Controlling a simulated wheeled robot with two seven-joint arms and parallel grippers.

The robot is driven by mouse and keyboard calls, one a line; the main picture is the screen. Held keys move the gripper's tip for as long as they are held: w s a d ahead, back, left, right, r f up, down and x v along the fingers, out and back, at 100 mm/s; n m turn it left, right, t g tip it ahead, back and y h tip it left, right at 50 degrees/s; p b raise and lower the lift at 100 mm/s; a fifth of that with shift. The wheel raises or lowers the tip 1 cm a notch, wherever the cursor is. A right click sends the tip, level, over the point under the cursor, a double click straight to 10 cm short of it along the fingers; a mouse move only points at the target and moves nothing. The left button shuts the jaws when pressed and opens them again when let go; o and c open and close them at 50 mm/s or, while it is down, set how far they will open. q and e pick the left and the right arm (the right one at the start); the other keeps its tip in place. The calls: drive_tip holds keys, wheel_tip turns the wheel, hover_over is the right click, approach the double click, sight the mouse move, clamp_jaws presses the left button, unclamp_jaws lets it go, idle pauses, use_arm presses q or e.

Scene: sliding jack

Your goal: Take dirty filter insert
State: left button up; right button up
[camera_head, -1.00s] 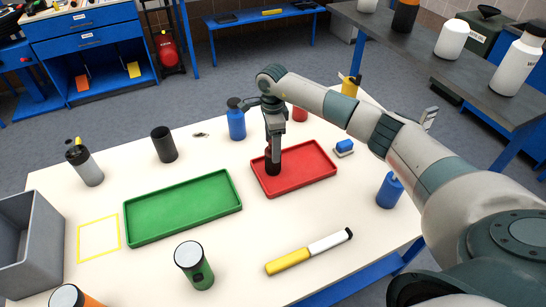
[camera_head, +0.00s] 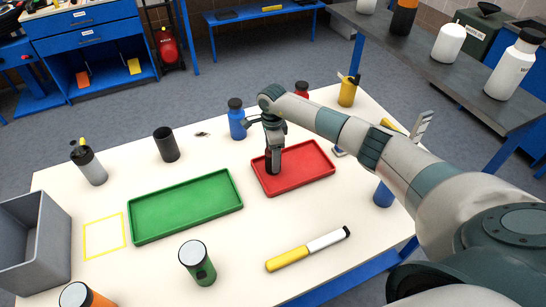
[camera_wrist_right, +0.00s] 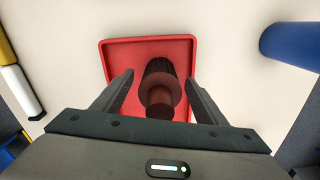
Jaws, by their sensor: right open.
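The dirty filter insert looks to be the dark, reddish-brown cylindrical piece (camera_wrist_right: 161,88) standing in the red tray (camera_wrist_right: 178,50). In the head view the dark piece (camera_head: 269,163) shows only in part at the left side of the red tray (camera_head: 312,172), below my gripper. My right gripper (camera_head: 273,150) points down over it. In the right wrist view the two fingers (camera_wrist_right: 158,92) are open, one on each side of the dark piece, with gaps visible. My left gripper is not in view.
A green tray (camera_head: 186,207) lies left of the red tray. A blue bottle (camera_head: 237,124) stands close behind my right gripper. A yellow-and-white marker-like tool (camera_head: 307,250) lies in front. A grey bin (camera_head: 35,240) is at the left. The table middle is partly clear.

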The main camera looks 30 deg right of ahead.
idle(0.4)
drive_tip(key=c, duration=1.2)
drive_tip(key=shift+o, duration=0.2)
drive_tip(key=shift+r, duration=0.1)
drive_tip(key=shift+r+b, duration=0.45)
drive_tip(key=shift+b, duration=0.05)
drive_tip(key=r, duration=0.1)
drive_tip(key=r+b, duration=0.1)
drive_tip(key=r, duration=0.1)
drive_tip(key=shift+s+b, duration=0.25)
drive_tip(key=shift+b, duration=0.1)
drive_tip(key=s+d+r+b, duration=0.1)
drive_tip(key=s+r+b, duration=0.3)
drive_tip(key=s+r, duration=0.3)
drive_tip(key=shift+s+d, duration=0.15)
drive_tip(key=shift+s, duration=1.85)
